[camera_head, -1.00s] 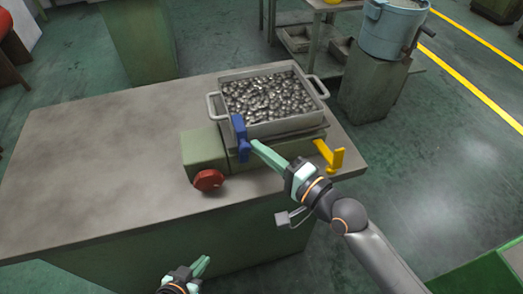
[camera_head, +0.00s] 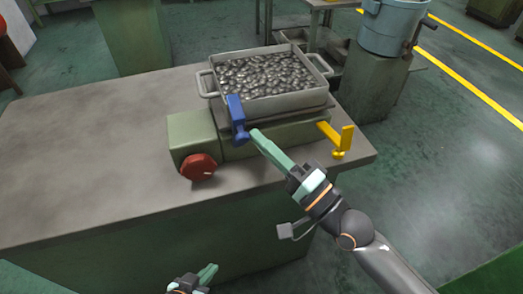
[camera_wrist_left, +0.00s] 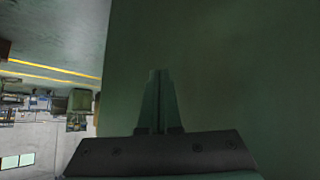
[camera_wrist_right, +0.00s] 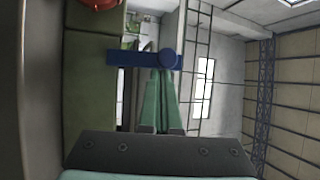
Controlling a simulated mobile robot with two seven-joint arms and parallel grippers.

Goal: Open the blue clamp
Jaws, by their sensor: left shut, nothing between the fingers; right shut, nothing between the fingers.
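The blue clamp (camera_head: 237,118) stands at the front of the green machine base, against the near left side of the metal tray. It also shows in the right wrist view (camera_wrist_right: 135,58), crossing in front of my fingertips. My right gripper (camera_head: 256,135) is shut and empty, its tips right beside the lower part of the clamp; I cannot tell whether they touch it. My left gripper (camera_head: 212,270) is shut and empty, low in front of the table. In the left wrist view its closed fingers (camera_wrist_left: 158,75) face a plain green surface.
The tray (camera_head: 290,104) full of metal parts sits on the green base (camera_head: 190,138). A yellow clamp (camera_head: 340,140) is at the base's right end and a red knob (camera_head: 198,167) at its front left. The grey tabletop (camera_head: 90,160) is clear on the left.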

